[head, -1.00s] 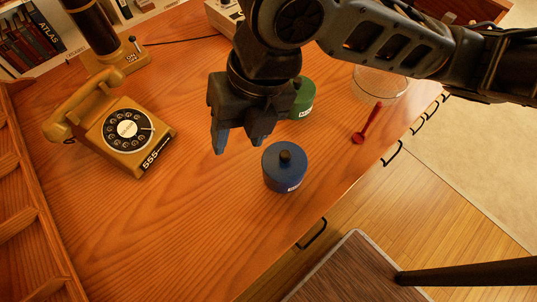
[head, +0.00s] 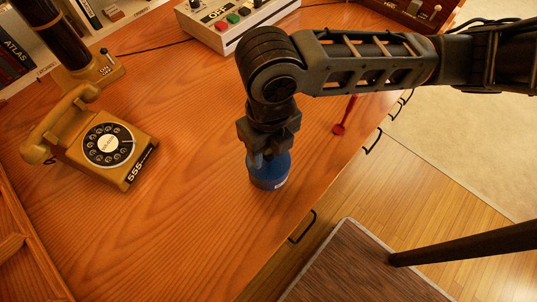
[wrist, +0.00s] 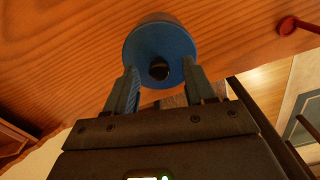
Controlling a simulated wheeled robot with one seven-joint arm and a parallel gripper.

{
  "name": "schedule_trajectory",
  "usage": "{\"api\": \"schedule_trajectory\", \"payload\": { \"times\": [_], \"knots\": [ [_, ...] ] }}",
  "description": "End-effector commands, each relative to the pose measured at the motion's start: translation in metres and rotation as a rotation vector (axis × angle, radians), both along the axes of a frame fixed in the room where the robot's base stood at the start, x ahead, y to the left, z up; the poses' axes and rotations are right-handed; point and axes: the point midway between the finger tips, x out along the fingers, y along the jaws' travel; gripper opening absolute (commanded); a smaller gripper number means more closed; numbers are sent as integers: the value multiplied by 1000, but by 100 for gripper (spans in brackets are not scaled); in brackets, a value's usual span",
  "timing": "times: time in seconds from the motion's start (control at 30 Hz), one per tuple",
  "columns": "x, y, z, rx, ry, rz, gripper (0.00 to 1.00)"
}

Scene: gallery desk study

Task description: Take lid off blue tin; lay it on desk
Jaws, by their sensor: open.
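The blue tin (head: 268,177) stands upright on the desk (head: 190,205), near its front edge. Its lid (wrist: 160,45) is on it, with a dark round knob (wrist: 159,70) in the middle, seen in the wrist view. My gripper (head: 262,160) is over the tin and hides most of the lid in the head view. In the wrist view my gripper (wrist: 160,80) is open, with one fingertip on each side of the knob and a gap showing on both sides. Whether the fingertips touch the lid I cannot tell.
A tan rotary telephone (head: 95,145) stands at the left. A red spoon-like tool (head: 345,115) lies behind the tin to the right. A white box with buttons (head: 240,22) stands at the back. The desk left of the tin is clear.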

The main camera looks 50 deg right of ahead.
Motion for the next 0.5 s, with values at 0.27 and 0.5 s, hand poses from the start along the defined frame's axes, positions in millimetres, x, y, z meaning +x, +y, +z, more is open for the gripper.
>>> {"api": "schedule_trajectory", "payload": {
  "times": [0.27,0.5],
  "knots": [
    [0,0,-2,0,0,1,50],
    [0,0,-1,0,0,1,27]
  ]
}}
